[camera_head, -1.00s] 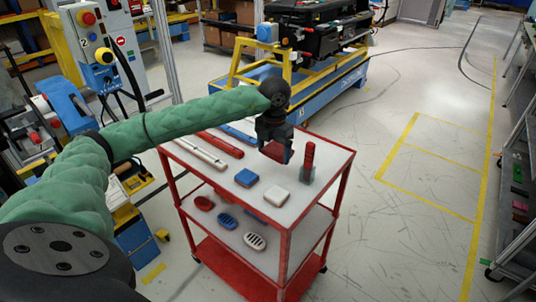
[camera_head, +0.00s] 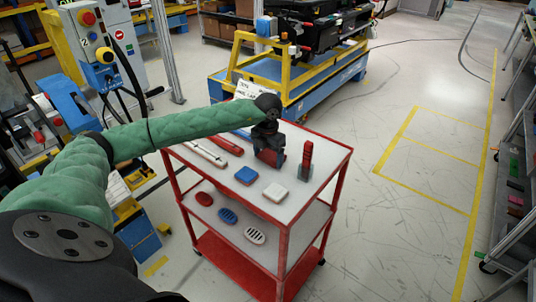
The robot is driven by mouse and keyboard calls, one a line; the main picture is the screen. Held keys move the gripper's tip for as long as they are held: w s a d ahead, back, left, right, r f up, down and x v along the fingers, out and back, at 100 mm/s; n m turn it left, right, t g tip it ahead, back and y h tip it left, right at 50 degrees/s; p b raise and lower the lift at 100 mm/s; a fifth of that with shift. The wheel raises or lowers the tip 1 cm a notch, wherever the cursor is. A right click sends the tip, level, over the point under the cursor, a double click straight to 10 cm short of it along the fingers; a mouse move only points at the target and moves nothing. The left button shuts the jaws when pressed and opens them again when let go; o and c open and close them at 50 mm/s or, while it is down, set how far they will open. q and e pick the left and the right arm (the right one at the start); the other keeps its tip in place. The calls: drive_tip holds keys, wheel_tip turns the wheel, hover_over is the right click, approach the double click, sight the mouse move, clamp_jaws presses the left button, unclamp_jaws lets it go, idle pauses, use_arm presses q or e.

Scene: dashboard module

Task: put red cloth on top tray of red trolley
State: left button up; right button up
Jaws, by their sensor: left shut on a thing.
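The red trolley (camera_head: 276,222) stands in the middle of the head view, with a pale top tray (camera_head: 315,158) and lower shelves. My left gripper (camera_head: 270,152) is over the back middle of the top tray, pointing down. It is shut on the red cloth (camera_head: 271,158), which shows as a small dark red patch between and below the fingers. I cannot tell whether the cloth touches the tray. On the tray, a blue block (camera_head: 246,175) and a white block (camera_head: 275,192) lie in front of the gripper. My right gripper is not in view.
A red upright item (camera_head: 306,156) in a clear holder stands just right of the gripper. Long red and white items (camera_head: 207,152) lie at the tray's left. Open floor lies right.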

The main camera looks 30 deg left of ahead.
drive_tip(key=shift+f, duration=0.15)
use_arm(q)
drive_tip(key=shift+f, duration=0.1)
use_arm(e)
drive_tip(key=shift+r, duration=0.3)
use_arm(q)
drive_tip(key=o, duration=0.9)
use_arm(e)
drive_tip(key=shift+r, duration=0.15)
use_arm(q)
drive_tip(key=shift+o, duration=0.2)
